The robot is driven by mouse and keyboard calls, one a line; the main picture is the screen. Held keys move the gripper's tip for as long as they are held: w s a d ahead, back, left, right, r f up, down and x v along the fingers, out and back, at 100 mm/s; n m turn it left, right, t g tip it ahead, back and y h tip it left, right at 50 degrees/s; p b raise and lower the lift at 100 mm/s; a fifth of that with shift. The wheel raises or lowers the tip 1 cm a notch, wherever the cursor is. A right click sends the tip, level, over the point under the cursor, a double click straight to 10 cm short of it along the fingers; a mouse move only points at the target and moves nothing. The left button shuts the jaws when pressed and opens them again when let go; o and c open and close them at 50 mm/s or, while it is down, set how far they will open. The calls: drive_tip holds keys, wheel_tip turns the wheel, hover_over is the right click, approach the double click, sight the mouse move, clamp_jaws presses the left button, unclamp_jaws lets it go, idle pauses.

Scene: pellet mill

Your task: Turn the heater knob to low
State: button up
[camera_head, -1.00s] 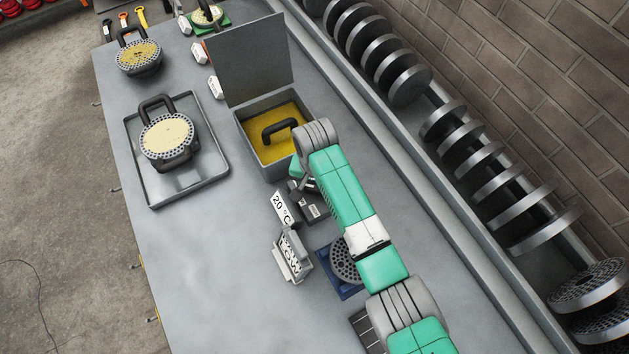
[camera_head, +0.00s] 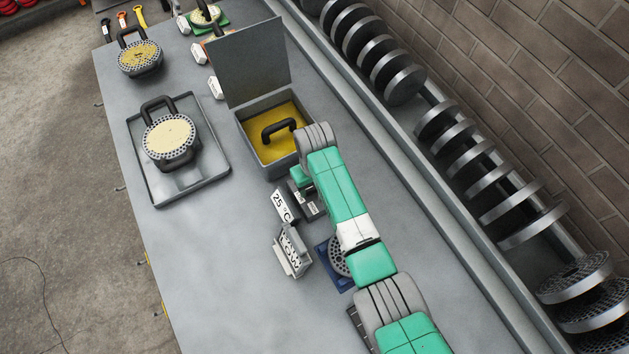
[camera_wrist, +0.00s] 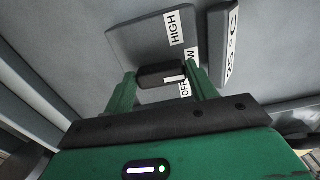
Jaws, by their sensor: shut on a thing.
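The heater's grey panel (camera_wrist: 135,40) fills the upper middle of the wrist view, with labels HIGH (camera_wrist: 175,27), LOW, partly hidden, and OFF (camera_wrist: 185,89). My gripper (camera_wrist: 163,82) is shut on the dark heater knob (camera_wrist: 150,76), one green finger on each side. The knob's white mark is at its right end, facing the side with LOW and OFF; I cannot tell exactly which label it meets. In the head view the heater (camera_head: 315,208) is partly hidden by my arm. Its display plate (camera_head: 281,206) reads 25 °C.
A grey open-lidded box (camera_head: 245,133) with yellow contents and a black handle adjoins the heater. A tray (camera_head: 211,190) holding a perforated die (camera_head: 168,140) is at left. A sign block (camera_head: 292,252) and blue stand (camera_head: 333,270) are near my arm. The bench front-left is clear.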

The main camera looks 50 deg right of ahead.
drive_tip(key=shift+r, duration=0.1)
idle(0.3)
drive_tip(key=o, duration=1)
wheel_tip(320, 180, up, 8)
drive_tip(key=shift+f, duration=0.1)
